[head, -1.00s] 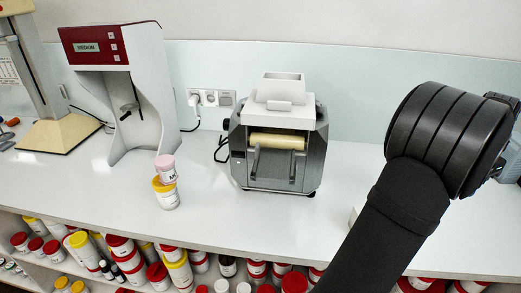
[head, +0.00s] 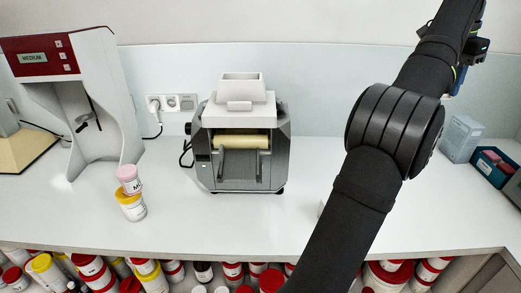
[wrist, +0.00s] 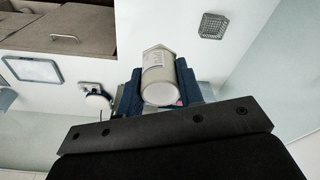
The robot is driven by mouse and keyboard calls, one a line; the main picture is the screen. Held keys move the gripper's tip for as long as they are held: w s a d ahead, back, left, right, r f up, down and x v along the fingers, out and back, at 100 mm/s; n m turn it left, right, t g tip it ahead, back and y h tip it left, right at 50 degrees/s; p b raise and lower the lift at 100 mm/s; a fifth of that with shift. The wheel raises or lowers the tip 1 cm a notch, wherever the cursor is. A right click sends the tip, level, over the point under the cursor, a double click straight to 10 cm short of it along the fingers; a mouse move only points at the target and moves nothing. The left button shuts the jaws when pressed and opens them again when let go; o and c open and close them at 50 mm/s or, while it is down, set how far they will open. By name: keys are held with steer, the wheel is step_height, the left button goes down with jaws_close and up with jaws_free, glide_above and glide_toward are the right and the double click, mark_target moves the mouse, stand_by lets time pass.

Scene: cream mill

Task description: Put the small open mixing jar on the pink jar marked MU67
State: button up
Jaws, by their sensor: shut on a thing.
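My gripper (wrist: 160,86) shows in the wrist view with its blue fingers on both sides of a pale cylindrical jar (wrist: 158,61). It is shut on this jar, which looks like the small mixing jar. A round whitish end faces the camera, and I cannot tell whether the jar is open. In the head view my gripper is mostly hidden at the upper right. A small pink jar (head: 128,175), with lettering only partly legible, stands on a yellow-lidded white jar (head: 132,207) at the left of the counter, well away from my gripper.
A grey roller mill (head: 241,150) stands mid-counter. A white machine with a red panel (head: 60,52) stands left, behind the jars. A blue bin (head: 493,172) and a pale box (head: 461,138) are at the right. Shelves of jars lie below the front edge. Counter between jars and mill is clear.

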steer(key=w+a+n, duration=0.3)
steer(key=w+a, duration=0.5)
steer(key=a, duration=0.5)
steer(key=w+a+n, duration=0.2)
steer(key=a+n, duration=0.1)
steer(key=a, duration=0.9)
steer(key=w+a+n, duration=0.2)
steer(key=a+n, duration=0.1)
steer(key=a, duration=0.8)
steer(key=n+y, duration=0.2)
steer(key=n, duration=0.6)
glide_above(126, 169)
steer(key=shift+t, duration=0.4)
steer(key=f, duration=1.7)
steer(key=shift+s+d+f, duration=0.2)
steer(key=shift+d+f, duration=0.15)
steer(key=shift+a+f, duration=0.15)
steer(key=shift+a, duration=0.05)
steer(key=shift+f, duration=2)
